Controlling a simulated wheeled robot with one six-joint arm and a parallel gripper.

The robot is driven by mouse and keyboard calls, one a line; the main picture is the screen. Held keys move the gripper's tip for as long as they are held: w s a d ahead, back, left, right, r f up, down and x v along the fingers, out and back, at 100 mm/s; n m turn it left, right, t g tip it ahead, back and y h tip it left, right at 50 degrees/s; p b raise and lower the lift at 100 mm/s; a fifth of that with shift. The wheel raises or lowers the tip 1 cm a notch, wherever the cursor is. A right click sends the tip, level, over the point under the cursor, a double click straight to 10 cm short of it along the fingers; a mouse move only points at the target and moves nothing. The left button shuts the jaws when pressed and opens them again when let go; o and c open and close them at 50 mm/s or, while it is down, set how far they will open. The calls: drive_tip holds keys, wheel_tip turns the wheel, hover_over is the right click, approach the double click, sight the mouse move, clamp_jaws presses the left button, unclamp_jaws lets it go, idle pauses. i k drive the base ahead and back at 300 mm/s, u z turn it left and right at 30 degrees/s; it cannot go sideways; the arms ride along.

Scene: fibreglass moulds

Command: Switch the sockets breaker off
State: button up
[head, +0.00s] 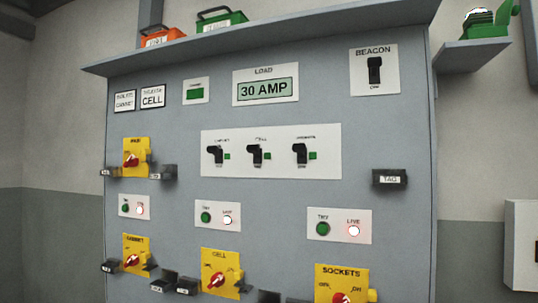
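The sockets breaker is a yellow plate labelled SOCKETS (342,274) at the lower right of the grey panel in the head view. Its red rotary knob (341,298) is cut by the bottom edge of the picture. I cannot tell which way the knob points. Above it, a white plate has a green TRY button (322,229) and a LIVE lamp (353,231), which looks lit. My gripper is not in view.
Other yellow breakers stand at the left (136,157), lower left (136,255) and lower middle (220,272). A LOAD display (265,89) reads 30 AMP. Three black levers, a BEACON switch (375,72) and a TAG block (390,179) also project from the panel.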

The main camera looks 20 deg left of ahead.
sight(300, 148)
drive_tip(key=k, duration=0.65)
drive_tip(key=u, duration=0.7)
drive_tip(key=i, duration=1.4)
drive_tip(key=u, duration=0.45)
